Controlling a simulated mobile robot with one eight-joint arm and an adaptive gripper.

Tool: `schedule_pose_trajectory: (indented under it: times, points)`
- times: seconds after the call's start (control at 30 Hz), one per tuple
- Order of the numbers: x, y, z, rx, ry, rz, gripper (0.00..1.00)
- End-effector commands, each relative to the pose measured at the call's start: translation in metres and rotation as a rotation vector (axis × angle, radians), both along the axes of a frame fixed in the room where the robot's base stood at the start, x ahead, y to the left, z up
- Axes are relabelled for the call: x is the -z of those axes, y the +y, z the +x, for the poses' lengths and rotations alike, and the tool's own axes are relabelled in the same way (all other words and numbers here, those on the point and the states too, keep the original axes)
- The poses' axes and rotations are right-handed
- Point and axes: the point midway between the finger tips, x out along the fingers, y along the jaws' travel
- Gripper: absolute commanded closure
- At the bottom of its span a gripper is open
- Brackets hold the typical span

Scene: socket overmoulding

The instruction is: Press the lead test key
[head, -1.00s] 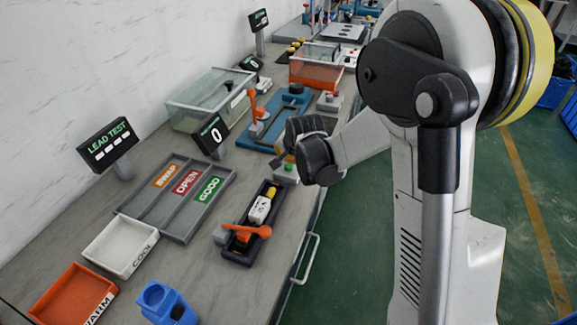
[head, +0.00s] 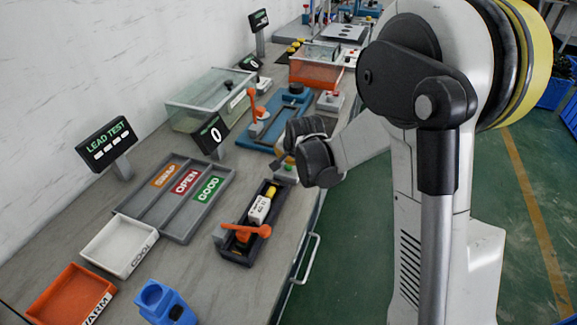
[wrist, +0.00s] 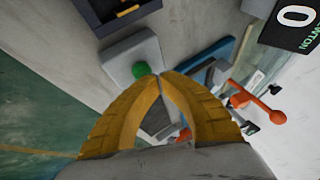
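The lead test key is a green round button (wrist: 141,70) on a grey box (wrist: 122,60), in the wrist view left of my fingertips. My gripper (wrist: 165,76) has its yellow fingers brought together at the tips, with nothing seen between them. The tips look close beside the button, and I cannot tell whether they touch it. In the head view the key's box (head: 284,176) is partly hidden by my dark gripper body (head: 312,152). The lead test display (head: 106,146) stands at the left and shows dashes.
A dark fixture (head: 250,228) with an orange lever and a white socket is in front of the key. A blue press fixture (head: 274,122) with an orange handle stands behind. The grey sorting tray (head: 146,206) lies left, with a counter display (head: 208,136) reading 0.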

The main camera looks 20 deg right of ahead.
Motion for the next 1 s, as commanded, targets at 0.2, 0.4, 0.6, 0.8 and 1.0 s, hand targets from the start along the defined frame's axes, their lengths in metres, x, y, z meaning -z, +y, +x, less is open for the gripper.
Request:
schedule_pose_trajectory:
  times: [0.2, 0.4, 0.6, 0.8, 1.0]
  points:
    - [0.002, 0.000, 0.000, 0.000, 0.000, 0.000, 1.00]
    - [0.004, 0.000, 0.000, 0.000, 0.000, 0.000, 1.00]
    - [0.007, 0.000, 0.000, 0.000, 0.000, 0.000, 1.00]
    - [0.009, 0.000, 0.000, 0.000, 0.000, 0.000, 1.00]
    - [0.010, 0.000, 0.000, 0.000, 0.000, 0.000, 1.00]
